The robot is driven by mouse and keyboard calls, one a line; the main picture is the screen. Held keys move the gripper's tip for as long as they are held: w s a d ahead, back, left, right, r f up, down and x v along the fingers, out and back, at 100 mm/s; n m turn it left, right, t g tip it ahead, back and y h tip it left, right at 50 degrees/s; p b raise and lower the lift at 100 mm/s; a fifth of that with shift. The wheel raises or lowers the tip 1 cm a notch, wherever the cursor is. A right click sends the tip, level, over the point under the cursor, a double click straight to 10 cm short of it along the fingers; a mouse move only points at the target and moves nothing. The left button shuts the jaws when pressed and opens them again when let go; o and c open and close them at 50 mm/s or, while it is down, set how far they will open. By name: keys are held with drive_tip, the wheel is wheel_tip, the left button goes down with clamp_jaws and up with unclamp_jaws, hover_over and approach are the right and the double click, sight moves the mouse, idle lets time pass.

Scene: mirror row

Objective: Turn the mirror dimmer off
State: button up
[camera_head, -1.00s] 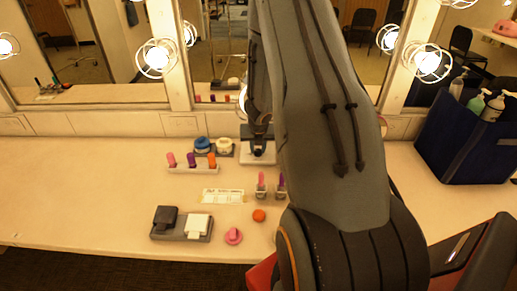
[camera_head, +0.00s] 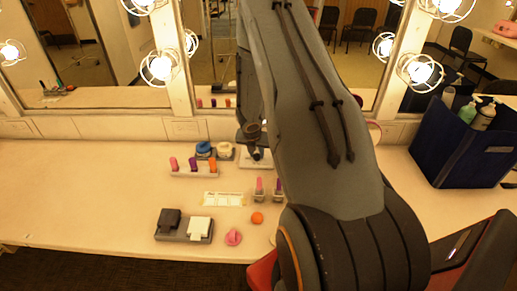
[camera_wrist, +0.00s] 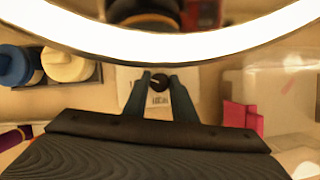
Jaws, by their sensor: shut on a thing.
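The dimmer is a small dark knob (camera_wrist: 158,82) on the pale base (camera_wrist: 127,78) of a lit ring mirror (camera_wrist: 165,45) in the wrist view. My gripper (camera_wrist: 159,80) is shut on the knob, with one finger on each side of it. A pale mark shows on the knob's face. In the head view my gripper (camera_head: 256,153) reaches down to the base (camera_head: 248,163) on the counter near the wall. My arm hides most of the ring mirror there and the knob cannot be made out.
Blue and cream jars (camera_head: 215,150) stand in a tray left of the base. A lipstick rack (camera_head: 194,172), a card (camera_head: 223,199), two more lipsticks (camera_head: 268,189) and an orange ball (camera_head: 257,218) lie in front. A dark blue caddy (camera_head: 462,150) stands at right.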

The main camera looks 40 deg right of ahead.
drive_tip(key=shift+s+m+g+p, duration=0.1)
drive_tip(key=shift+m+g+p, duration=0.3)
drive_tip(key=shift+m, duration=0.5)
drive_tip(key=m+h, duration=0.1)
drive_tip(key=m, duration=0.1)
drive_tip(key=shift+f+m+g, duration=0.1)
drive_tip(key=shift+m+g, duration=0.2)
drive_tip(key=shift+m, duration=0.1)
drive_tip(key=m+g+b, duration=0.1)
drive_tip(key=m+b, duration=0.2)
drive_tip(key=m, duration=0.1)
drive_tip(key=shift+m+g, duration=0.3)
drive_tip(key=shift+g, duration=0.1)
drive_tip(key=o, duration=1)
drive_tip(key=shift+o, duration=0.2)
drive_tip(key=shift+w, duration=0.2)
